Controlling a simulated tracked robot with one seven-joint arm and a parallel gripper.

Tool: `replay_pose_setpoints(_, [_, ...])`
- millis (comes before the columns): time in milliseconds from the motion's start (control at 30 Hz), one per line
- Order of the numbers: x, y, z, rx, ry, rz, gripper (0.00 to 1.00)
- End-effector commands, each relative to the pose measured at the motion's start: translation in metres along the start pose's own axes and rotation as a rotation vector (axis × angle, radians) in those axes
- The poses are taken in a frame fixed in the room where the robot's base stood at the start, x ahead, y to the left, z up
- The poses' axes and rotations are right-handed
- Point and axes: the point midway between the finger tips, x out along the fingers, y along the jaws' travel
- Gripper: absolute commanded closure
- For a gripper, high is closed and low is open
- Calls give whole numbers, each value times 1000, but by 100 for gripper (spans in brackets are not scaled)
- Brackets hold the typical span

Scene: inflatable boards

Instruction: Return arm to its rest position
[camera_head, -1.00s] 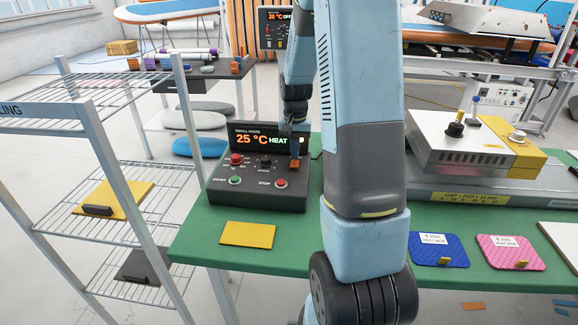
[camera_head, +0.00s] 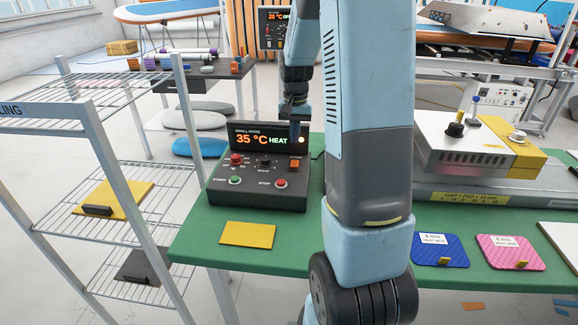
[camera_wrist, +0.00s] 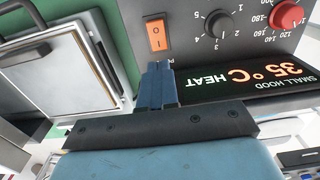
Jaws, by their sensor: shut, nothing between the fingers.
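My arm rises across the middle of the body camera view, and my gripper (camera_head: 295,130) hangs just above the control box (camera_head: 258,180) on the green table. In the wrist view the shut fingers (camera_wrist: 158,84) point at the orange rocker switch (camera_wrist: 156,33), with a small gap that I cannot measure. Nothing shows between the fingers. The switch also shows in the body camera view (camera_head: 295,164). The box's display (camera_head: 270,138) reads 35 °C HEAT, and an orange lamp (camera_head: 301,140) glows beside it. Part of the display is hidden by my gripper.
A wire shelf rack (camera_head: 110,195) stands left of the green table (camera_head: 290,230). A yellow pad (camera_head: 248,234) lies before the box. A white heater unit (camera_head: 462,143) is right of my arm, with blue (camera_head: 440,249) and pink (camera_head: 510,252) pads in front.

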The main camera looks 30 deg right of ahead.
Motion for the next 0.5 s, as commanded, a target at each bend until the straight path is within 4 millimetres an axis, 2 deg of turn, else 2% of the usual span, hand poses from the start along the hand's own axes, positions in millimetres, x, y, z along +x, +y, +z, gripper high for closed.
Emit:
replay_pose_setpoints(367, [0,0,0,0,0,0,100])
replay_pose_setpoints(500, [-7,-2,5,-11,9,-3,100])
